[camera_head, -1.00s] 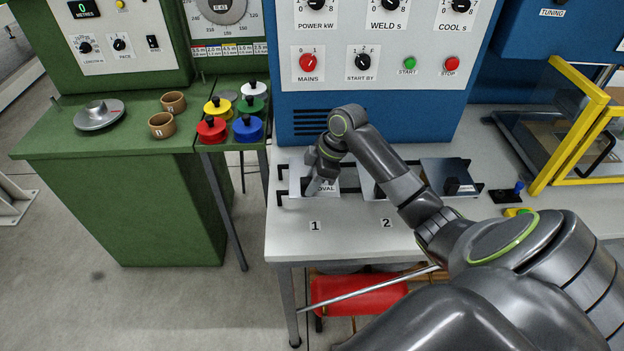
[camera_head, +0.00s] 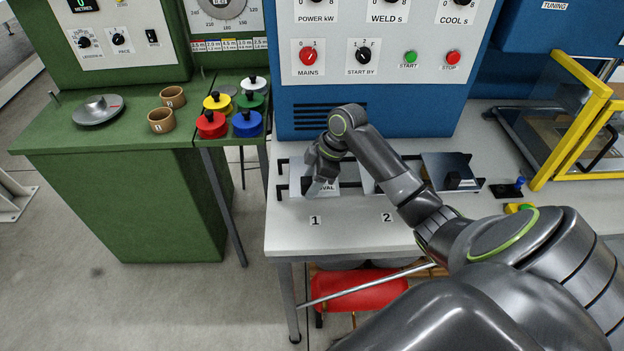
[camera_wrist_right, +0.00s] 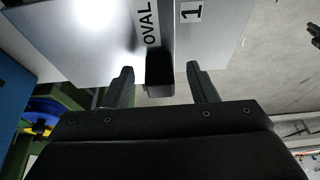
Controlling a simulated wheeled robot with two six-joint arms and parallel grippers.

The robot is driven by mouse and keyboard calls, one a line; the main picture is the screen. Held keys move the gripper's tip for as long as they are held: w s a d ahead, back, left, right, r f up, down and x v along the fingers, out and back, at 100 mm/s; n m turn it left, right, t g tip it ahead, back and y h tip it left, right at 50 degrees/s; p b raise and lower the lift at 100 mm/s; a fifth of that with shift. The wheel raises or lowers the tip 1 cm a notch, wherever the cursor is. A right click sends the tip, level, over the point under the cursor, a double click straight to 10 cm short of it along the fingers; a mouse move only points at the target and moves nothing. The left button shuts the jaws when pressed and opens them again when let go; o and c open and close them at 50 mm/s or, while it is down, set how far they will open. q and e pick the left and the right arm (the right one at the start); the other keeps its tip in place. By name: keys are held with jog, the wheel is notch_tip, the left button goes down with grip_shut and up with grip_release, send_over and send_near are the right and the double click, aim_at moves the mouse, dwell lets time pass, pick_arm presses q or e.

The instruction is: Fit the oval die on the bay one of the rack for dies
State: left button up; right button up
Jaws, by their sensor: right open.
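The oval die is a silver plate (camera_head: 330,188) lettered OVAL, lying at the place marked 1 on the white table. In the right wrist view the plate (camera_wrist_right: 85,35) shows its OVAL label and a black block handle (camera_wrist_right: 159,72). My right gripper (camera_head: 316,184) is over the plate and partly hides it. In the wrist view its fingers (camera_wrist_right: 161,82) are open, one on each side of the handle, with a gap on both sides. My left gripper is not in view.
Black rack rails (camera_head: 282,190) run by the plate. Another plate, partly behind my right arm, lies by the number 2 (camera_head: 387,217). A dark plate with a black handle (camera_head: 452,181) lies farther right. The blue welder cabinet (camera_head: 300,118) stands behind. The table front is clear.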

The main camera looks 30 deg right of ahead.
jog(key=shift+f, duration=0.1)
jog(key=b+v, duration=0.3)
jog(key=v, duration=1.4)
jog(key=shift+r, duration=0.3)
jog(key=shift+d, duration=0.1)
